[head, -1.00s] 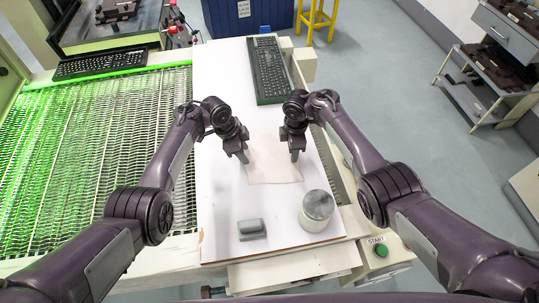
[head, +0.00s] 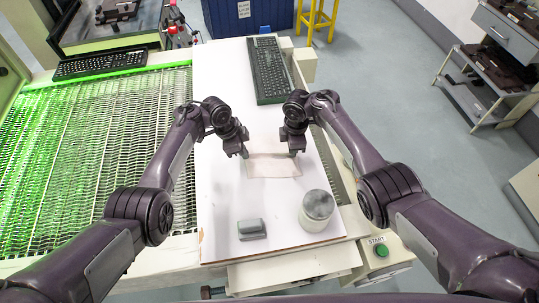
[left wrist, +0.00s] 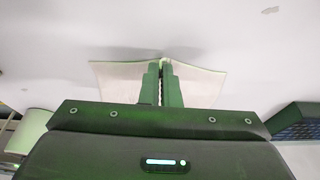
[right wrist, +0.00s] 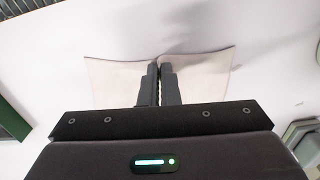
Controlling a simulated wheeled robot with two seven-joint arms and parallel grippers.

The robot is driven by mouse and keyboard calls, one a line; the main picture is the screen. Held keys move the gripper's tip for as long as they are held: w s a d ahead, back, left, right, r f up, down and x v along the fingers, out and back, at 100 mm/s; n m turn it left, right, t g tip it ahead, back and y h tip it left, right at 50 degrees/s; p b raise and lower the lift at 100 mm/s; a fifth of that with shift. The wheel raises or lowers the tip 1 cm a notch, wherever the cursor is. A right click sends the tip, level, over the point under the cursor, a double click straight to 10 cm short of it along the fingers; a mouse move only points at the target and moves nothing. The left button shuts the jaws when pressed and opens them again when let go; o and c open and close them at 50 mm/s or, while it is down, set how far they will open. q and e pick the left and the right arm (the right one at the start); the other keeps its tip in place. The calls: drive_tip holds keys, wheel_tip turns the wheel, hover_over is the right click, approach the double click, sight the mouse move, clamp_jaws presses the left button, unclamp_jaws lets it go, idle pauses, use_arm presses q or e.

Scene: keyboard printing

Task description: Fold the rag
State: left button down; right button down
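The rag (head: 273,169) is a pale pinkish cloth on the white table top, between my two grippers in the head view. Its far part is raised into a ridge that runs between the grippers. My left gripper (head: 245,154) is at the rag's left edge, and in the left wrist view its fingers (left wrist: 163,68) are together on the rag's edge (left wrist: 205,82). My right gripper (head: 292,153) is at the right edge, and in the right wrist view its fingers (right wrist: 158,68) are together on the rag (right wrist: 205,75). The fingers hide the pinched cloth.
A black keyboard (head: 268,70) lies at the far end of the table (head: 222,100). A grey block (head: 252,229) and a round whitish container (head: 317,208) stand near the front edge. A metal mesh conveyor (head: 80,160) is at the left.

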use_arm(q)
drive_tip(key=shift+r, duration=0.1)
idle(0.3)
